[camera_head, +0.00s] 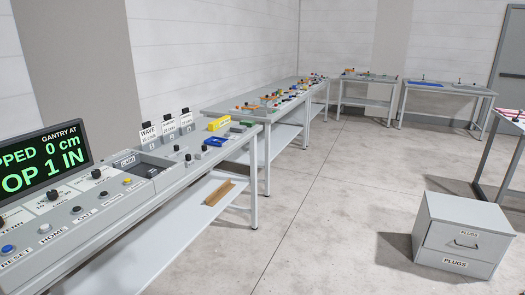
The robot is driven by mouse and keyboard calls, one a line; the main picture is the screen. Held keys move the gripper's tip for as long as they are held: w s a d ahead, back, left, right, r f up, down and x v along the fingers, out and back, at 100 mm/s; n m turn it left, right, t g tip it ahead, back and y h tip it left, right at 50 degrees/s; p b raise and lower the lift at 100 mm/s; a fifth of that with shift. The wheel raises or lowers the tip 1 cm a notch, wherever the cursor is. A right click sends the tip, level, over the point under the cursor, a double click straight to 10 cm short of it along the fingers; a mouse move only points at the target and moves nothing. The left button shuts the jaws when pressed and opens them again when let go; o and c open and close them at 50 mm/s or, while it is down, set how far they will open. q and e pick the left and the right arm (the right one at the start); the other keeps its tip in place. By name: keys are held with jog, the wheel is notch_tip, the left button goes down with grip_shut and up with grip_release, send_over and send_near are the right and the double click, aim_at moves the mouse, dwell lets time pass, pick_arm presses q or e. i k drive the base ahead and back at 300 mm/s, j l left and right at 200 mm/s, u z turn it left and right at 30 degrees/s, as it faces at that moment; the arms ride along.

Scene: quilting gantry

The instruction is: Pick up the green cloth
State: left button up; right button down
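A small flat green patch (246,123) lies near the far right corner of the near bench, beyond a blue item (215,141) and to the right of a yellow block (219,123). It may be the green cloth, but it is too small to tell. Other tiny coloured items lie on the bench behind, too small to identify. Neither of my grippers is in view.
The near grey bench carries a control panel (88,205) with buttons, knobs and a lit display (45,160). More benches (370,78) line the back wall. A grey drawer cabinet labelled PLUGS (463,240) stands at right. The floor between is clear.

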aim_at(249, 124)
jog(key=i+l+u, duration=0.1)
jog(key=i, duration=0.75)
jog(key=i+l+u, duration=0.1)
jog(key=i, duration=0.7)
jog(key=i+l+u, duration=0.1)
jog(key=u, duration=5.3)
jog(key=z, duration=3.9)
